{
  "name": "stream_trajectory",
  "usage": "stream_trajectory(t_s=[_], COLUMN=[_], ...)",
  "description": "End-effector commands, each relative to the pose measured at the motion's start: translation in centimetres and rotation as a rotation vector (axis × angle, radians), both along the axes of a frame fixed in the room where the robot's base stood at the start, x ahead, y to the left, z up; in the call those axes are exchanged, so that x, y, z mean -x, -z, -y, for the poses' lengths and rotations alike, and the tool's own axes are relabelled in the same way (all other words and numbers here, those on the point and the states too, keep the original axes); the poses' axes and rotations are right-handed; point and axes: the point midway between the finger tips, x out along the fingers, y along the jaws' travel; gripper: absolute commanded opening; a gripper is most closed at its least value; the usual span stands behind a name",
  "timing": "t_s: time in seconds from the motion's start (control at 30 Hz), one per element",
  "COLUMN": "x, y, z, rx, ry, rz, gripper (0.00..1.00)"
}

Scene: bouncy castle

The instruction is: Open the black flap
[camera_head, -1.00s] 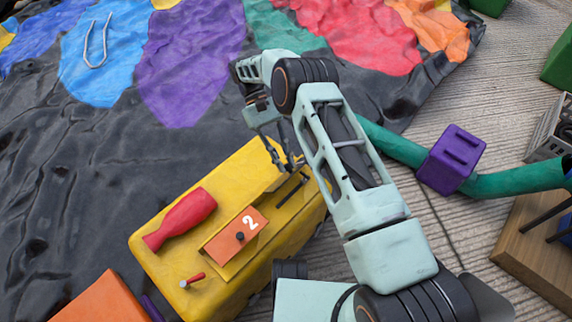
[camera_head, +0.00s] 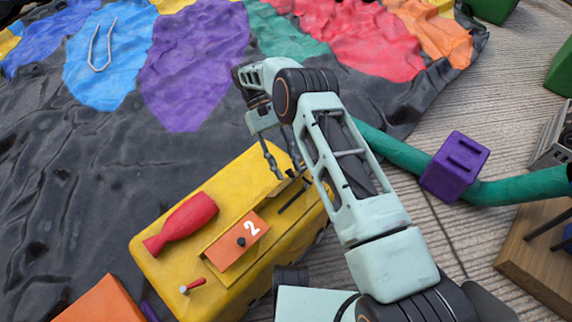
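A yellow box (camera_head: 165,240) stands at the lower middle. An orange panel (camera_head: 228,256) with a white "2" and a dark round knob (camera_head: 241,242) lies tilted on its top. A thin black bar-like piece (camera_head: 293,197) shows near the box's right end; I cannot tell whether it is the black flap. My gripper (camera_head: 289,175) points down over that end, close to the black piece. Its two fingers look apart, with nothing visible between them. Whether they touch the box or the black piece is unclear. My forearm hides part of the box's right end.
A red bottle-shaped piece (camera_head: 183,222) and a small red-handled hammer-like item (camera_head: 192,285) lie on the box. An orange block (camera_head: 98,303) is at lower left. A purple block (camera_head: 455,167) sits around a green tube (camera_head: 515,181) at right. Dark crumpled sheeting (camera_head: 75,190) spreads left.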

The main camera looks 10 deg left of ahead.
Motion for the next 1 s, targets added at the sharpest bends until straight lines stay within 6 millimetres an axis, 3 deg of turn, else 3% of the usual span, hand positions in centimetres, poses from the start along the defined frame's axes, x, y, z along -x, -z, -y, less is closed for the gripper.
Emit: stream_trajectory(t_s=[0.17,0.6,0.77,1.0], x=[-0.1,0.0,0.0,0.0], y=[-1.0,-8.6,-9.8,-10.0], z=[0.0,0.0,0.0,0.0], rx=[0.000,0.001,0.001,0.001], ry=[0.000,0.000,0.000,0.000], rz=[0.002,0.002,0.001,-0.001], gripper=[0.33,0.33,0.33,0.33])
